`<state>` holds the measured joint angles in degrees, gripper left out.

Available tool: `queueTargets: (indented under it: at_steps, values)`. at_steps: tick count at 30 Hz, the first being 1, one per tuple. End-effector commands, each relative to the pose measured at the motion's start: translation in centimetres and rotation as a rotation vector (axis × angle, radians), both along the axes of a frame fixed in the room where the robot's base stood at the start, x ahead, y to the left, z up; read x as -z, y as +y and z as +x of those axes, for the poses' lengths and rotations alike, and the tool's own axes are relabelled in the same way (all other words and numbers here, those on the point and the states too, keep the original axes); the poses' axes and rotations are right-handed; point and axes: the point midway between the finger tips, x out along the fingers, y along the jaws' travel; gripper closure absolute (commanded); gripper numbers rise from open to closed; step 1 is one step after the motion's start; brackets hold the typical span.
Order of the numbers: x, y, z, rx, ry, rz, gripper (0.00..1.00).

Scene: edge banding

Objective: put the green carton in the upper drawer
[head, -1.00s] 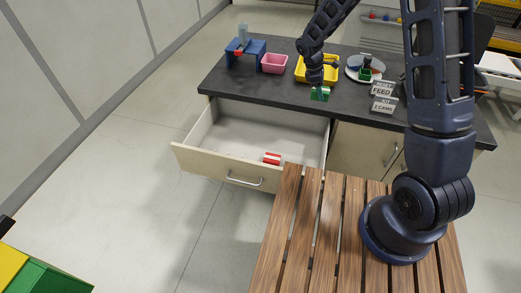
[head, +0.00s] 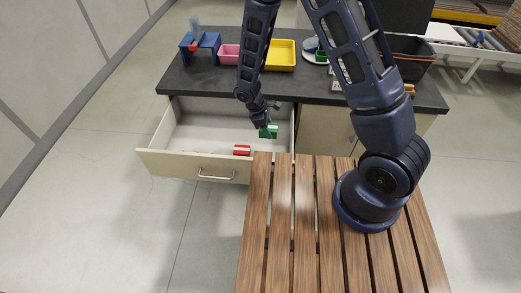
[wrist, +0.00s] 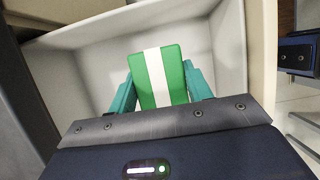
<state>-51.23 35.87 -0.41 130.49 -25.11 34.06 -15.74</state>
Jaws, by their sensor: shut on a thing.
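The green carton (head: 271,132) has a white stripe. My gripper (head: 266,129) is shut on it, over the right part of the open upper drawer (head: 198,163). In the wrist view the carton (wrist: 160,77) sits between the two teal fingers of my gripper (wrist: 160,88), with the drawer's pale inside (wrist: 75,65) around and beyond it. I cannot tell whether the carton touches the drawer floor. A red and white carton (head: 242,150) lies in the drawer near its front, left of the green carton.
The dark counter (head: 300,88) above the drawer holds a pink bin (head: 229,54), a yellow bin (head: 281,56) and a blue stand (head: 207,43). The slatted wooden platform (head: 283,220) carries my arm. The drawer's left part is clear.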

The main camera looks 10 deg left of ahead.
Motion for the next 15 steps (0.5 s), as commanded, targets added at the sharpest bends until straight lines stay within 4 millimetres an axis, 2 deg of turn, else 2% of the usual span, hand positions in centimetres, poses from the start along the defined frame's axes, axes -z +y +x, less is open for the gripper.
queueTargets:
  at_steps: [3,15]
  values:
    - [2.2,-0.1,0.0,-0.001,0.001,-0.003,0.74]
    - [8.8,0.0,0.0,-0.001,0.001,-0.002,0.74]
